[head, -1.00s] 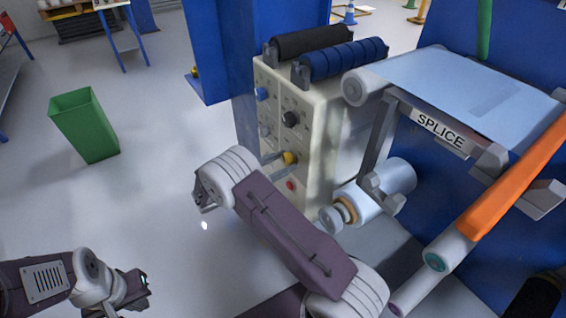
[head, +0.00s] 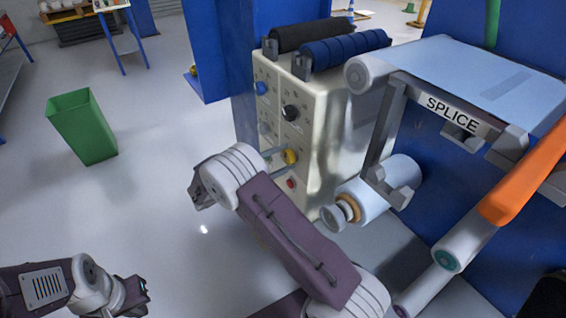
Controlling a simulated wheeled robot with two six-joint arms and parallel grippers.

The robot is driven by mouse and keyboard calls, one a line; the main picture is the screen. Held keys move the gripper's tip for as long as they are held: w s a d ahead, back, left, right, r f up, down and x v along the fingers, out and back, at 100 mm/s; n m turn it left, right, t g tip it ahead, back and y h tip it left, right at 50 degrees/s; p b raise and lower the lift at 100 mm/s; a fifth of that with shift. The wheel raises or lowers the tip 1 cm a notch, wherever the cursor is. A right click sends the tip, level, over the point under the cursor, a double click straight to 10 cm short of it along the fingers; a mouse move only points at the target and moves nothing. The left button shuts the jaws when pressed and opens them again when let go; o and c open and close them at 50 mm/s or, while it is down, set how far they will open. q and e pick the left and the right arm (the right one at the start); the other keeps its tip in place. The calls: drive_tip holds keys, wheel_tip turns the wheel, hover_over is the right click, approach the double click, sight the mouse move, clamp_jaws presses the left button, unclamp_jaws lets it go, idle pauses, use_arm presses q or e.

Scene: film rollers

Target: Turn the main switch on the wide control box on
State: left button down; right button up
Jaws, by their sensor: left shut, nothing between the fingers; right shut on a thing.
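The wide control box (head: 318,115) is a cream cabinet beside the blue machine frame. Its front has blue and black knobs, a yellow knob (head: 290,156) and a red button (head: 291,183) below it. My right gripper (head: 280,153) reaches the front from the left and is shut on the yellow knob, with a grey finger showing beside it. My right wrist hides most of this gripper, and the knob's angle is too small to read. My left gripper (head: 138,290) is shut and empty at the lower left, well away from the box.
Dark and blue rollers (head: 345,54) lie on top of the box. A splice table (head: 455,75), a white roll (head: 380,190) and an orange roller (head: 525,175) stand to the right. A green bin (head: 82,130) stands on open floor at the left.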

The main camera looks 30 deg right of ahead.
drive_tip(key=shift+f+m+b, duration=0.1)
drive_tip(key=shift+m+b, duration=1.2)
drive_tip(key=shift+m, duration=0.8)
drive_tip(key=o, duration=1.4)
drive_tip(key=shift+c, duration=0.2)
drive_tip(key=a, duration=0.9)
drive_tip(key=shift+s, duration=0.4)
